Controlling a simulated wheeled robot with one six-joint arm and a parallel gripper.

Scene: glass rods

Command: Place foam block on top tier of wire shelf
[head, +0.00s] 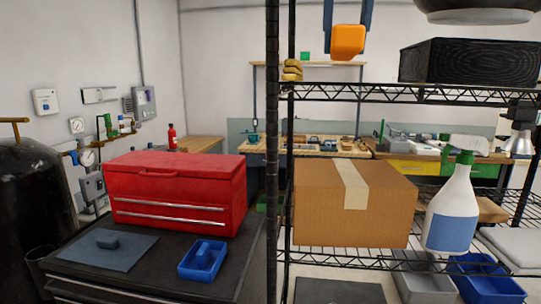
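My gripper (348,22) comes down from the top edge with its two dark blue fingers on either side of an orange block (348,42). The block appears to be the foam block and is held between the fingers, in the air. It hangs above the highest visible tier (340,91) of the black wire shelf (272,150), with a gap beneath it. Its depth relative to the tier is hard to judge. The shelf posts run out of the top of the picture.
On that tier, a black grained box (470,61) stands right and a small yellow stack (292,70) left. Between them the tier looks bare. Below are a cardboard box (320,205) and a spray bottle (452,210). A dark round object (475,12) is cut off at upper right.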

